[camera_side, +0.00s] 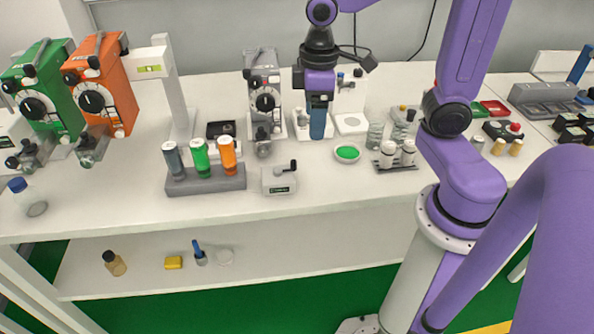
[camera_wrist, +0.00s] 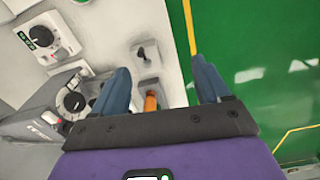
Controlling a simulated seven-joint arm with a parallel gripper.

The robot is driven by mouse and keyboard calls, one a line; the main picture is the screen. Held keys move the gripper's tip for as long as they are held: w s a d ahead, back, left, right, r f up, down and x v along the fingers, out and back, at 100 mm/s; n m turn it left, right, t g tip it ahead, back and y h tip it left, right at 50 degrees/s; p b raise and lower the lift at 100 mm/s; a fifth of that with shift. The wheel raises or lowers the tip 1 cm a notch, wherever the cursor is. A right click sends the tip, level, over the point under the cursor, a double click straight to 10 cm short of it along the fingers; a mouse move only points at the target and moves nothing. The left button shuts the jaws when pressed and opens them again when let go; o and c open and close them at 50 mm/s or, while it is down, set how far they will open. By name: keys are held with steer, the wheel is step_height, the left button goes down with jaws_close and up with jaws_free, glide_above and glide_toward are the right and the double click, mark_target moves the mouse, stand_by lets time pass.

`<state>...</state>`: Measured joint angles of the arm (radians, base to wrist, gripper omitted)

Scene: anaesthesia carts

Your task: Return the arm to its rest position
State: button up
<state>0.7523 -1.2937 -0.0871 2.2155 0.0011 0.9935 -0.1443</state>
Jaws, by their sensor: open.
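My arm (camera_side: 475,60) is purple and reaches over the white bench from the right. My gripper (camera_side: 319,125) points down in the side view, above the middle of the bench near the grey device. In the wrist view my gripper (camera_wrist: 162,85) shows two blue fingers spread well apart. Nothing is between the fingertips. An orange-topped bottle (camera_wrist: 151,101) shows below, in the gap between the fingers.
A rack (camera_side: 206,183) with grey, green and orange bottles stands left of my gripper. A small crank box (camera_side: 278,181) and a green-filled dish (camera_side: 347,153) are close by. Green and orange vaporizers stand at left. The lower shelf (camera_side: 140,283) holds small items.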

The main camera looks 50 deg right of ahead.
steer(key=s+a+f+n, duration=0.1)
steer(key=s+n, duration=0.3)
steer(key=s, duration=1)
steer(key=shift+s+a+f+n, duration=0.3)
steer(key=shift+a+f+n, duration=0.1)
steer(key=shift+f, duration=0.3)
stand_by(1.3)
